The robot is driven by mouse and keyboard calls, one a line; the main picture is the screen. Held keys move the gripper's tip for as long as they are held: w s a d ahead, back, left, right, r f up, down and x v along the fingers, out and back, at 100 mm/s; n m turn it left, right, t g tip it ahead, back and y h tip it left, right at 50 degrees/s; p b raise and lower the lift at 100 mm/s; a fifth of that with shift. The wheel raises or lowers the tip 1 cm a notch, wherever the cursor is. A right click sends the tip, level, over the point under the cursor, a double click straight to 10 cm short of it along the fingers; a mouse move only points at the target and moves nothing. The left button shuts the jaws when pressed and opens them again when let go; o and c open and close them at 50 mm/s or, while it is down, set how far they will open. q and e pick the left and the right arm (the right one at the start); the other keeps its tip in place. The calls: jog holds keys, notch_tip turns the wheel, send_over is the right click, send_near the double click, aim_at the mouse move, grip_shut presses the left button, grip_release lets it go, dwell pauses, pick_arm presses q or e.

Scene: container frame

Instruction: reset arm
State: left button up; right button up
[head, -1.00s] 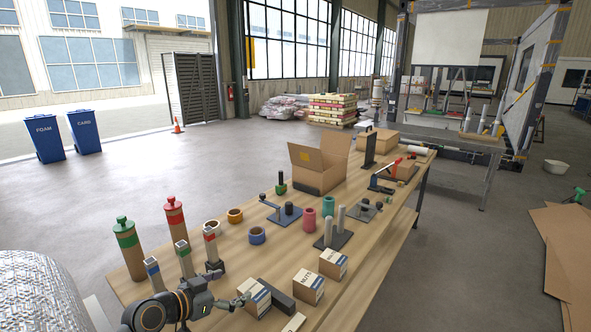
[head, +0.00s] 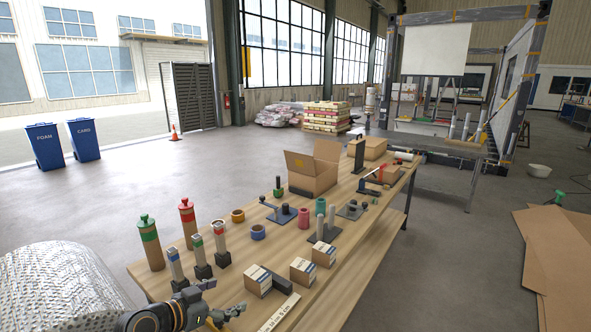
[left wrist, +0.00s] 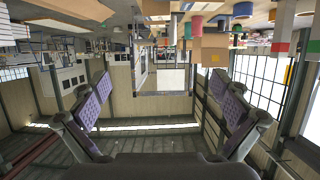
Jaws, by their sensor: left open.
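My left gripper (head: 222,311) is at the bottom of the head view, over the near end of the wooden table (head: 335,262). In the left wrist view my left gripper (left wrist: 158,112) shows its two purple-padded fingers spread wide with nothing between them. That view appears upside down, with the table's things along its top edge. My left arm (head: 165,312) comes in from the bottom left. My right gripper is not in view.
Near my left gripper stand several tubes with colored bands, such as a green-banded one (head: 150,243). Small boxes (head: 258,281) and a dark block (head: 286,285) sit close to its right. An open carton (head: 312,170) stands farther back. A silver foil roll (head: 60,285) is at left.

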pick_arm(q)
jog(key=s+f+n+g+y, duration=0.2)
jog(key=s+f+g+y, duration=0.1)
jog(key=s+f, duration=0.7)
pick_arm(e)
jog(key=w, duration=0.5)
pick_arm(q)
jog(key=s+a+f+n+g+y, duration=0.2)
jog(key=s+a+y, duration=0.1)
jog(key=s, duration=0.6)
jog(key=s+a+f+n+g+y, duration=0.2)
jog(key=s+a+y, duration=0.1)
jog(key=s, duration=0.5)
jog(key=s+a+f+g+b, duration=0.1)
jog(key=s+a+f+b, duration=0.15)
jog(key=f, duration=1.55)
jog(key=s+a+f+g+b, duration=0.1)
jog(key=s+f+b, duration=0.25)
jog(key=f, duration=1.45)
jog(key=s+f+n+b, duration=0.1)
jog(key=s+f+b, duration=0.3)
jog(key=s+f, duration=1.2)
jog(key=shift+a+g, duration=0.3)
jog(key=shift+a, duration=0.1)
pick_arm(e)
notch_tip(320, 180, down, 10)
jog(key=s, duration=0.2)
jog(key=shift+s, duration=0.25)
